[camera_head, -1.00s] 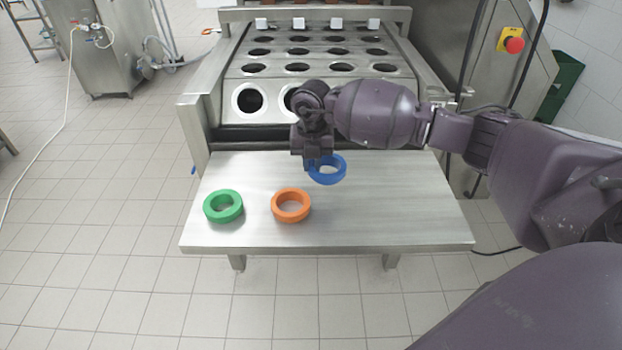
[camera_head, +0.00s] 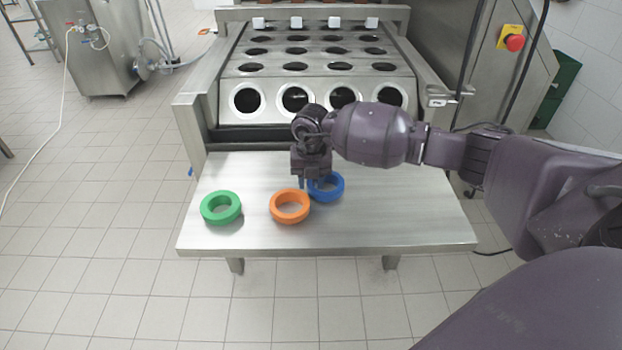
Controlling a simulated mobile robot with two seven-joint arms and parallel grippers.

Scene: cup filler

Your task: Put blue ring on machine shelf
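The blue ring (camera_head: 332,193) is over the front steel shelf (camera_head: 400,225) of the machine, right of and slightly behind the orange ring (camera_head: 290,219). My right gripper (camera_head: 313,183) points down at the blue ring's left side, with its fingers at the rim. It appears shut on the rim, though the fingertips are partly hidden. I cannot tell whether the ring rests on the shelf or is held just above it. My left gripper is not in view.
The green ring (camera_head: 221,221) lies on the shelf's left part. The filling machine (camera_head: 300,85), with rows of round holes, stands behind the shelf. The shelf's right part is clear. A red emergency button (camera_head: 515,43) is on the cabinet at right.

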